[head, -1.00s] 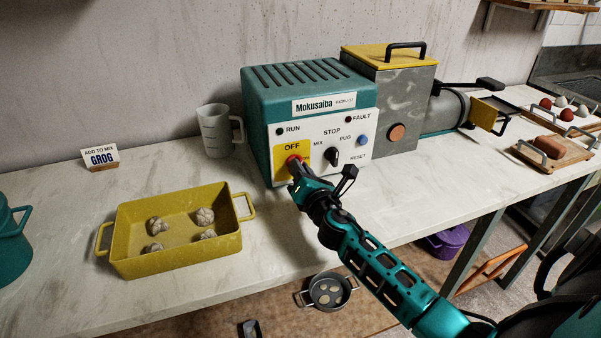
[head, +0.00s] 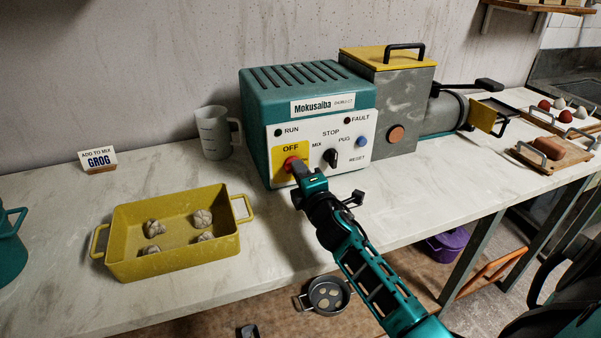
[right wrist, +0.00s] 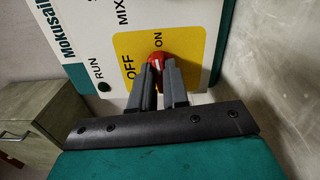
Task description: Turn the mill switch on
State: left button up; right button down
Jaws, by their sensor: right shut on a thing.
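The mill switch (head: 290,163) is a red rotary knob on a yellow plate on the front of the teal Mokusaiba control box (head: 262,120). My right gripper (head: 297,170) reaches it from the front. In the right wrist view the two fingers (right wrist: 158,82) are closed on the red knob (right wrist: 157,58), one on each side. The plate there reads OFF and ON. The knob has a white mark, but I cannot tell which word it points to. The RUN lamp (head: 278,132) looks dark. My left gripper is not in view.
A black selector (head: 330,157) and a blue RESET button (head: 361,142) sit right of the switch. A grey jug (head: 214,135) stands left of the box. A yellow tray (head: 130,262) with several clay lumps is at front left. The bench before the box is mostly clear.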

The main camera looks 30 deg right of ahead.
jog(key=shift+f+m, duration=0.1)
jog(key=shift+m, duration=0.7)
jog(key=c, duration=1.1)
grip_release()
jog(key=v, duration=1.3)
